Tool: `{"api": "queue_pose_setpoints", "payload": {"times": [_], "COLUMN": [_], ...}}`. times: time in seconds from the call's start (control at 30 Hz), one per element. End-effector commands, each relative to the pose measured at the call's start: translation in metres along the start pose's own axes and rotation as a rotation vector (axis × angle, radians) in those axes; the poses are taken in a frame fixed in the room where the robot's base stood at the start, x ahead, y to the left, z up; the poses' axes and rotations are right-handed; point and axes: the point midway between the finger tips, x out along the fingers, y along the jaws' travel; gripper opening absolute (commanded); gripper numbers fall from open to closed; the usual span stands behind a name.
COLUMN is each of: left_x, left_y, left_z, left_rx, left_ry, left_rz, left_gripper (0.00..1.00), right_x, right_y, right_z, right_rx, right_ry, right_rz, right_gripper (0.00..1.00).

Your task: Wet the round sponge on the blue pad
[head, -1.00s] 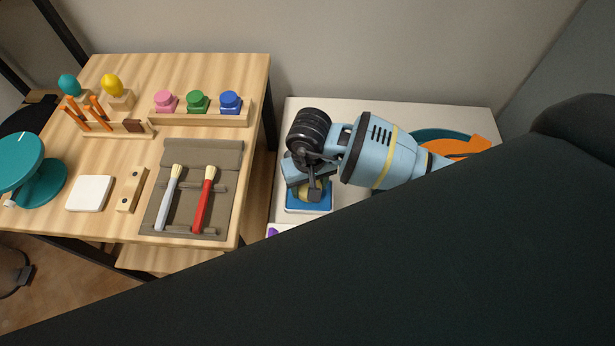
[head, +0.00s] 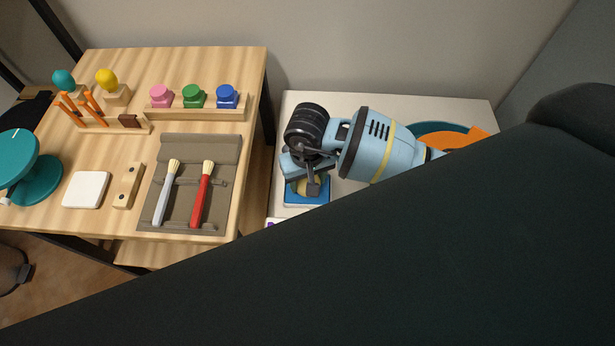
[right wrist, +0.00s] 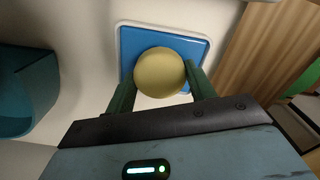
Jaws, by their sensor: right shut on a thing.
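The round sponge (right wrist: 159,73) is pale yellow. In the right wrist view it sits between the two fingers of my right gripper (right wrist: 160,85), which is shut on it. The blue pad (right wrist: 190,48) in its white tray lies behind the sponge in that view; I cannot tell whether the sponge touches it. In the head view my right gripper (head: 310,186) is over the blue pad (head: 321,190), and the sponge is mostly hidden by the fingers. My left gripper is not in view.
A teal basin (head: 425,129) with an orange thing (head: 450,138) stands to the right on the white surface (head: 345,101). A wooden table (head: 130,145) at left holds brushes (head: 201,195), jars (head: 194,97) and a teal turntable (head: 18,157). A dark arm link of mine covers the lower right.

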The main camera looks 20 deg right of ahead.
Motion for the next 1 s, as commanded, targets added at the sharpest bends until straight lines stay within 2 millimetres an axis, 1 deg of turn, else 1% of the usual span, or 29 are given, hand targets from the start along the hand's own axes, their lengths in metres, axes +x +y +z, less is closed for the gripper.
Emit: {"api": "queue_pose_setpoints", "payload": {"times": [1.0], "left_x": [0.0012], "left_y": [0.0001], "left_z": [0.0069], "left_rx": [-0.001], "left_ry": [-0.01], "left_rz": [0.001], "left_gripper": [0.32], "right_x": [0.0093], "right_y": [0.0], "right_z": [0.0], "right_rx": [0.0], "right_ry": [0.0], "right_rz": [0.0], "right_gripper": [0.36]}}
